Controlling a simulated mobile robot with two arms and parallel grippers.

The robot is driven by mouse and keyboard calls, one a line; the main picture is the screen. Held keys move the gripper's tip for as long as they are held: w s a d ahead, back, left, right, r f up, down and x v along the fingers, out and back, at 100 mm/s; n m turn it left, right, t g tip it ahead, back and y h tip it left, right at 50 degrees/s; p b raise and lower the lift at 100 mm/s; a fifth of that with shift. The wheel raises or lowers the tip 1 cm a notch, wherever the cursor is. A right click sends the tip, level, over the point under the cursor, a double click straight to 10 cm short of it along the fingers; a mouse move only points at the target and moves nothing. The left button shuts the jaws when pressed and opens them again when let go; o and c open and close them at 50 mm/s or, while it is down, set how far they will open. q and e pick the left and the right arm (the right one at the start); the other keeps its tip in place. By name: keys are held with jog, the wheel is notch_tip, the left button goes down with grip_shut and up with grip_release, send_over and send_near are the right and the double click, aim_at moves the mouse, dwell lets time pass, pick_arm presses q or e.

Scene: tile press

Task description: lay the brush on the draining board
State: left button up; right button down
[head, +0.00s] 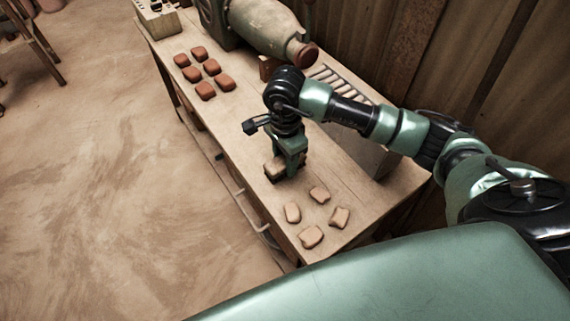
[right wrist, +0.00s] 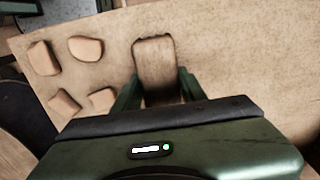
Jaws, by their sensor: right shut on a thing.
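My right gripper (head: 288,163) reaches down over the workbench and is shut on a small tan block-like thing, which I take to be the brush (head: 272,169). In the right wrist view the brush (right wrist: 154,62) lies between the two green fingers (right wrist: 158,88), with a dark edge at its far end. I cannot tell whether it touches the bench top or hangs just above it. A slatted rack, likely the draining board (head: 345,87), is at the back of the bench, beyond my right arm and partly hidden by it. My left gripper is out of view.
The wooden workbench (head: 240,125) holds several pale clay lumps (head: 311,236) near its front end and several red-brown tiles (head: 206,90) further along. A large machine with a pale cylinder (head: 265,27) stands at the back. Bare bench lies between tiles and gripper.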

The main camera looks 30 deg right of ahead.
jog(key=shift+f, duration=1.3)
jog(key=shift+f, duration=0.15)
jog(key=c, duration=0.8)
grip_release()
